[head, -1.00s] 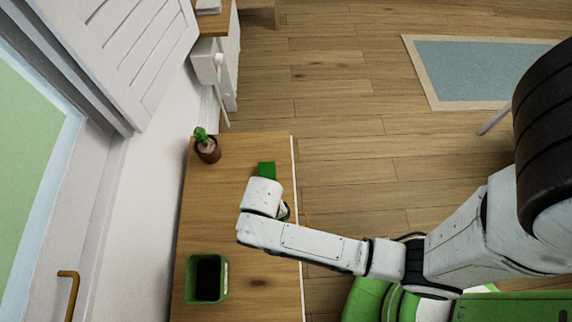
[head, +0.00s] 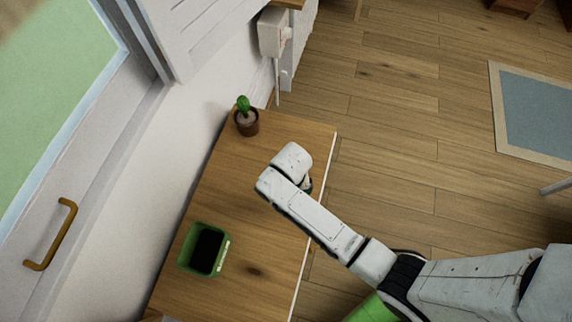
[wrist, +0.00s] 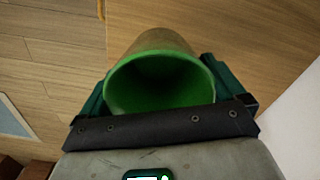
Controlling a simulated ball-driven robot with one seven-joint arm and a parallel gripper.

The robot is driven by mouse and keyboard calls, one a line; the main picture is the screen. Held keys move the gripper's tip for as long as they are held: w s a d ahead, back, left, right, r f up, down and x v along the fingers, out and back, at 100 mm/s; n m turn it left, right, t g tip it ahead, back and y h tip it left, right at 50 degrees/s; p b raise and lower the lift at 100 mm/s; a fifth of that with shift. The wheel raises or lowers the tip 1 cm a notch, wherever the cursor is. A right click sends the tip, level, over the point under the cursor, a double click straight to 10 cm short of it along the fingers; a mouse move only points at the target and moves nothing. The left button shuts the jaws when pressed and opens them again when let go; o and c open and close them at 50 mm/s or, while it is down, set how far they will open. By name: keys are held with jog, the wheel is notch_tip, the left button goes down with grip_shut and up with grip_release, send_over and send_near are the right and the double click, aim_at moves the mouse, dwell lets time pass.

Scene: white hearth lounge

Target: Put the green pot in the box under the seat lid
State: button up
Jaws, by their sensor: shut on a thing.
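A round green pot (wrist: 150,78) is between the jaws of my gripper (wrist: 160,92) in the wrist view. Its open mouth faces the camera and its inside looks empty. The dark green jaws press it from both sides. In the head view my wrist (head: 292,162) is over the wooden bench top (head: 255,195) near its right edge, and it hides the jaws and the held pot. I cannot make out a separate seat lid or an open box under it.
A square green container (head: 187,258) with a dark inside stands at the near left of the bench top. A small potted cactus (head: 247,122) stands at its far end. A white wall and door with a wooden handle (head: 52,235) are left. Open wooden floor (head: 400,130) lies right.

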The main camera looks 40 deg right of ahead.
jog(key=w+f, duration=0.2)
jog(key=shift+w+f+b, duration=0.25)
jog(key=shift+f+b, duration=0.1)
jog(key=shift+f, duration=0.05)
jog(key=shift+f+b, duration=0.3)
jog(key=shift+f, duration=1.2)
jog(key=o, duration=0.7)
jog(key=shift+f, duration=0.15)
jog(key=shift+o, duration=0.4)
notch_tip(320, 180, up, 12)
jog(key=p, duration=0.2)
jog(key=shift+r+p, duration=0.2)
jog(key=shift+p, duration=0.1)
jog(key=shift+s, duration=0.1)
